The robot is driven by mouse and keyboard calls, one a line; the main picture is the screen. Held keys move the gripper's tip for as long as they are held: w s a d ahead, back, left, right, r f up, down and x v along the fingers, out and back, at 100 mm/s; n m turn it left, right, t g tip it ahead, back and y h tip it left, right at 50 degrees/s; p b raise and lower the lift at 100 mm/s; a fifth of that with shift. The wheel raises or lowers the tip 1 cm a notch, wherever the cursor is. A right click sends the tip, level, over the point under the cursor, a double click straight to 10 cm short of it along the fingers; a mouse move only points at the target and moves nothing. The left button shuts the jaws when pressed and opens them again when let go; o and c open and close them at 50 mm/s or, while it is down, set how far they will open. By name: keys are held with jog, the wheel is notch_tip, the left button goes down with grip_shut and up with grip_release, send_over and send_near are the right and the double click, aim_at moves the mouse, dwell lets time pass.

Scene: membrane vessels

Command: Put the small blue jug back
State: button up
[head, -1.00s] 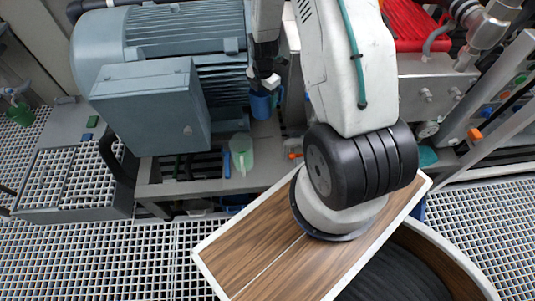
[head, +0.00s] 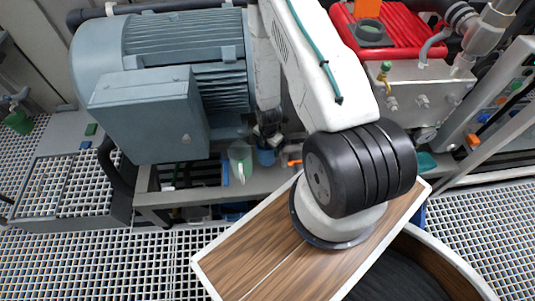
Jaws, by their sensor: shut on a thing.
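The small blue jug (head: 266,156) is in the head view, just right of the motor housing, above or on the grey bench near its front edge. My gripper (head: 268,139) points down over the jug and is shut on it at its upper part. I cannot tell whether the jug's base touches the bench. The arm hides part of the area behind it.
A pale green jug (head: 240,160) stands close to the left of the blue jug. The large grey-blue motor (head: 150,110) is to the left. An orange-handled item (head: 294,162) lies close to the right. A green jug (head: 19,122) is at the far left.

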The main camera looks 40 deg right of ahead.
notch_tip(320, 180, down, 5)
jog(key=shift+f, duration=0.1)
jog(key=shift+w, duration=0.1)
dwell(0.3)
jog(key=o, duration=1.2)
